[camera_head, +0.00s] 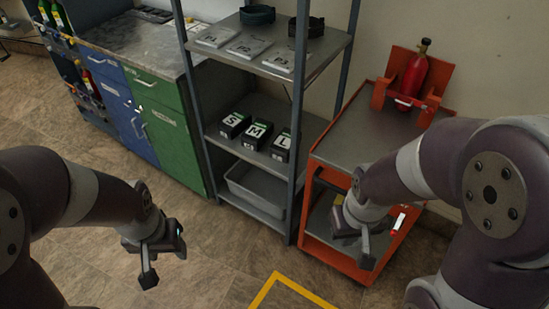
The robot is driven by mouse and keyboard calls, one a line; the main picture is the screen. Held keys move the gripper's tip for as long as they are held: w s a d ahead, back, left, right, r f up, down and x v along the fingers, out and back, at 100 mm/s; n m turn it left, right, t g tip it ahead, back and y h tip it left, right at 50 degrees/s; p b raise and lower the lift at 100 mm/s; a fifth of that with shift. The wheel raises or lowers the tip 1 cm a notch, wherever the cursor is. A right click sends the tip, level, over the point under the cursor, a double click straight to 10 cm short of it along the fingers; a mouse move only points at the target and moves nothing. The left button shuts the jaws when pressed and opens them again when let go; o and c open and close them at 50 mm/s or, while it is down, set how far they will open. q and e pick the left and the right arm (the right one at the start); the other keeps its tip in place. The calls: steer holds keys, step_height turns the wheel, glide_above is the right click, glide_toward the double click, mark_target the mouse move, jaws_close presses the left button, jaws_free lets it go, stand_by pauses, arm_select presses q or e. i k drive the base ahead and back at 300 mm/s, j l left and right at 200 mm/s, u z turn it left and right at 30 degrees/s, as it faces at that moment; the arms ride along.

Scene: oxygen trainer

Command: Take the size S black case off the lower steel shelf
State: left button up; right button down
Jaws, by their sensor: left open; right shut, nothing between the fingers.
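The size S black case (232,124) stands on the lower steel shelf (225,143), marked with a white letter S on top. It is the leftmost of three black cases; the M case (257,134) and the L case (282,145) stand to its right. My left gripper (163,262) is open and empty, low in front of the cabinets, well to the left of the shelf and apart from it. My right gripper (352,248) is shut and empty in front of the orange cart; my arm partly hides its fingers.
The upper shelf (225,53) holds flat grey packs and black round items. A grey bin (255,193) sits below the cases. An orange cart (340,150) with a red cylinder (414,75) stands right. Blue and green cabinets (165,135) stand left. Floor in front is clear, with yellow tape (285,280).

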mark_target(236, 122)
steer(key=z, duration=0.35)
steer(key=i+j+z, duration=0.25)
steer(key=j, duration=0.4)
steer(key=i+j+z, duration=0.2)
steer(key=j, duration=0.4)
steer(key=j+z, duration=0.25)
steer(key=j, duration=0.4)
steer(key=j+z, duration=0.25)
steer(key=j, duration=0.5)
steer(key=i+j+z, duration=0.1)
steer(key=j, duration=0.35)
steer(key=i+j+z, duration=0.15)
steer(key=j, duration=0.35)
steer(key=i+j+z, duration=0.15)
steer(key=i+z, duration=0.15)
steer(key=i, duration=0.05)
